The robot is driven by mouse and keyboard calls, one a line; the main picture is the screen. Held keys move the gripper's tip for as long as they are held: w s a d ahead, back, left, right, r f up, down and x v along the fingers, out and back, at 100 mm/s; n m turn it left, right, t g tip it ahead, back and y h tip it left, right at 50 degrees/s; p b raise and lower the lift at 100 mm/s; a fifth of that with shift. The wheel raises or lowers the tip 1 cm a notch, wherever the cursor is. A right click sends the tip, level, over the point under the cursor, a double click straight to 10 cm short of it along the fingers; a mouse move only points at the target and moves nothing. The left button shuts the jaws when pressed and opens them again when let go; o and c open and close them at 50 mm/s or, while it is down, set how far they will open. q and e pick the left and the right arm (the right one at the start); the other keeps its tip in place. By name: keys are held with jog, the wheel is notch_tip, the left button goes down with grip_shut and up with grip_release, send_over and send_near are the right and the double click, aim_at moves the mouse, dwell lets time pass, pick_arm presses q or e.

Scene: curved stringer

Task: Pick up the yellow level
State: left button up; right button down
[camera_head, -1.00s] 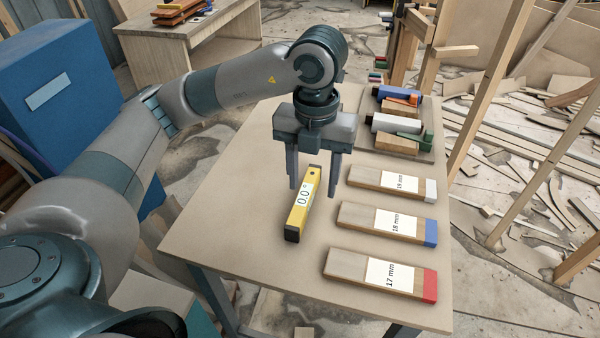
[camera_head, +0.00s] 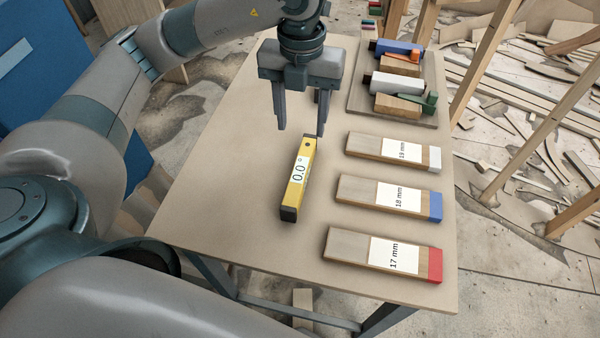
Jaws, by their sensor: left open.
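The yellow level (camera_head: 298,182) lies on the tabletop, left of the labelled wood blocks, its long side running away from me. It has a white "0.0°" display and dark ends. My left gripper (camera_head: 301,131) points down at the level's far end. Its jaws are apart with nothing between them, and the fingertips appear beside and just beyond that end. I cannot tell their exact height above the table. My right gripper is out of view.
Wood blocks marked 19 mm (camera_head: 392,151), 18 mm (camera_head: 389,197) and 17 mm (camera_head: 383,256) lie right of the level on the table (camera_head: 225,200). The tabletop left of the level is clear.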

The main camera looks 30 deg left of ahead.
pick_arm(q)
jog(key=f, duration=0.1)
jog(key=p, duration=0.4)
send_over(300, 169)
notch_tip(300, 169, down, 10)
jog(key=shift+f, duration=0.1)
jog(key=shift+d+f, duration=0.1)
jog(key=shift+f, duration=0.4)
jog(key=shift+f+p, duration=0.65)
jog(key=shift+p, duration=0.05)
notch_tip(300, 169, down, 3)
jog(key=shift+p, duration=0.75)
jog(key=shift+f, duration=0.45)
